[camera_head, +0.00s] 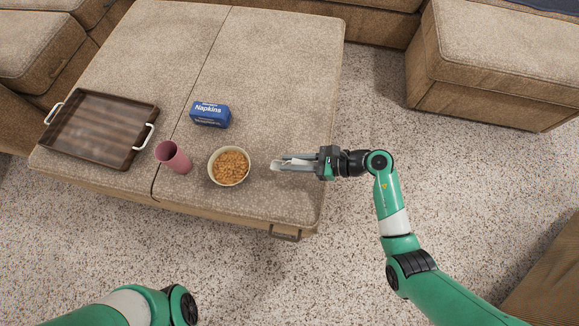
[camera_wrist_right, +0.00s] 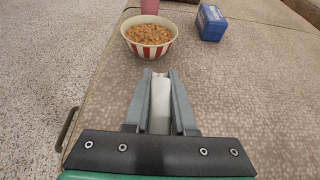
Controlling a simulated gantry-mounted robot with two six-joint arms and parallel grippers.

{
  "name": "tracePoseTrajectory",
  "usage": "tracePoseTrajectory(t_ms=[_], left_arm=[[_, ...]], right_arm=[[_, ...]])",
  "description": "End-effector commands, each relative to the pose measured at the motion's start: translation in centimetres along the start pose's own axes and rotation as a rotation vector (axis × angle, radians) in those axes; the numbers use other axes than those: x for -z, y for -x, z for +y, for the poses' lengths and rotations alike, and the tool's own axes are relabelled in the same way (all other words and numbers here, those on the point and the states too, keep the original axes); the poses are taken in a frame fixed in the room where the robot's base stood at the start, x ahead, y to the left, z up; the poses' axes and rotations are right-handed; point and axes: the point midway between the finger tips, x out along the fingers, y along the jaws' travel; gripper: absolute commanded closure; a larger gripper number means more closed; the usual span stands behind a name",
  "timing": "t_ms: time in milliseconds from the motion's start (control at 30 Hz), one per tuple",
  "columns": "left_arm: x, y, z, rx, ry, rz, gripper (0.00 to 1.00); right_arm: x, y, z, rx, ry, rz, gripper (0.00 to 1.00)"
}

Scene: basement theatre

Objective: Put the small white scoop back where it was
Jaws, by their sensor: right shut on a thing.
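The small white scoop (camera_wrist_right: 160,104) is between the fingers of my right gripper (camera_wrist_right: 160,80) in the right wrist view. It also shows in the head view as a pale shape (camera_head: 296,166) along the fingers. My right gripper (camera_head: 285,165) is shut on it, above or at the ottoman surface near its right front edge; I cannot tell whether the scoop touches the fabric. A red-and-white striped bowl (camera_head: 212,173) of brown snack pieces stands just left of the fingertips. My left arm shows at the lower left; its gripper is not visible.
A blue napkin pack (camera_head: 210,114) lies behind the bowl, and a pink cup (camera_head: 173,158) stands left of it. A dark wooden tray (camera_head: 98,126) with white handles lies at the left. The ottoman's right back area (camera_head: 285,75) is clear.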

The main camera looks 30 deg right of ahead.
Motion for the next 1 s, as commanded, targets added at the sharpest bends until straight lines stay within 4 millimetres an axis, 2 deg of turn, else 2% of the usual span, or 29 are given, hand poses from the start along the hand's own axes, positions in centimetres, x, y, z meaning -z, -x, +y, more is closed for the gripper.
tracePoseTrajectory(t_ms=[233, 400, 633, 800, 833, 967, 1000], left_arm=[[-0.6, 0.7, 0.0, 0.0, 0.0, 0.001, 0.5], [-2.4, 2.7, 0.0, 0.0, 0.0, 0.0, 0.5], [-2.2, 2.4, 0.0, 0.0, 0.0, 0.001, 0.5], [-2.5, 2.7, 0.0, 0.0, 0.0, 0.001, 0.5], [-2.4, 2.6, 0.0, 0.0, 0.0, 0.001, 0.5], [-2.3, 2.6, 0.0, 0.0, 0.0, 0.001, 0.5], [-2.3, 2.6, 0.0, 0.0, 0.0, 0.001, 0.5]], right_arm=[[0.8, -1.0, -0.5, 0.0, 0.001, 0.0, 1.0], [3.6, -2.2, -0.5, 0.0, 0.0, 0.0, 1.0], [3.3, -2.1, -0.6, 0.0, 0.001, -0.001, 1.0], [3.8, -2.3, -0.5, 0.0, 0.001, -0.001, 1.0], [3.7, -2.2, -0.5, 0.0, 0.001, -0.001, 0.71], [3.6, -2.2, -0.5, 0.0, 0.001, 0.0, 0.47], [3.6, -2.2, -0.5, 0.0, 0.001, 0.0, 0.46]])
